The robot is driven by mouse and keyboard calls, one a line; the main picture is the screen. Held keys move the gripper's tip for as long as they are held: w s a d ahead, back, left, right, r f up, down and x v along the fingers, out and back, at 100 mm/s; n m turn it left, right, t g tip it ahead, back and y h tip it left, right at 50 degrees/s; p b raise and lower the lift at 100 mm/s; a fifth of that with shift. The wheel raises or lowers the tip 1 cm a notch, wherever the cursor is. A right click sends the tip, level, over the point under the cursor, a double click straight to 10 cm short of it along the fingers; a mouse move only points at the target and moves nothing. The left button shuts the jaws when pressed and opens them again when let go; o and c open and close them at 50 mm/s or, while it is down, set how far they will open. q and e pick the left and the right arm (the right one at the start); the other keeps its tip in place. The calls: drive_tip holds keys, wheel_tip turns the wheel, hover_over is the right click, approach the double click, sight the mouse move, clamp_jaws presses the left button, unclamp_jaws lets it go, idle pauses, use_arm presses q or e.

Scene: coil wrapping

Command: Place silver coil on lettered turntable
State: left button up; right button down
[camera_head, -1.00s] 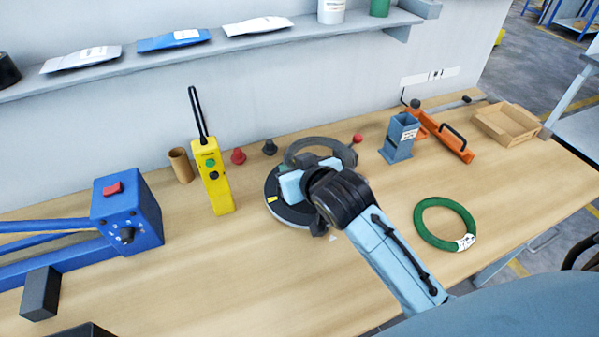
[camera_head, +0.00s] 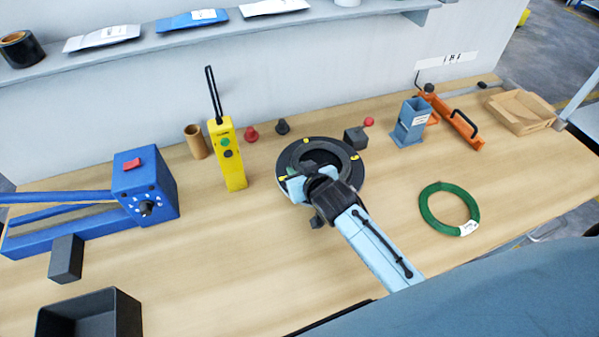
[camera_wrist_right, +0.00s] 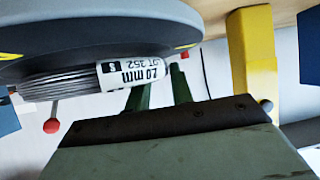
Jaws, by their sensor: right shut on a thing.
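The silver coil shows in the head view as a dark grey ring (camera_head: 345,153), lying roughly flat over the round turntable (camera_head: 361,183). In the right wrist view, which looks upside down, the coil's wire strands (camera_wrist_right: 60,84) lie close against the turntable's face (camera_wrist_right: 95,38); whether they touch is unclear. The coil's white label reads 2.0 mm. My right gripper (camera_head: 312,180) is over the turntable's near side and shut on the coil; its fingertips (camera_wrist_right: 162,88) are beside the label. The turntable's letters cannot be read. My left gripper is not in view.
A yellow pendant (camera_head: 228,158) stands left of the turntable. A grey block with a red knob (camera_head: 357,136) is close on its right. A green coil (camera_head: 428,210) lies farther right. A blue machine (camera_head: 145,185) is at left.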

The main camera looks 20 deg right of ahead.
drive_tip(key=shift+f, duration=0.25)
drive_tip(key=c, duration=1.2)
unclamp_jaws()
drive_tip(key=shift+f, duration=0.1)
drive_tip(key=p+v, duration=0.1)
drive_tip(key=v, duration=1.1)
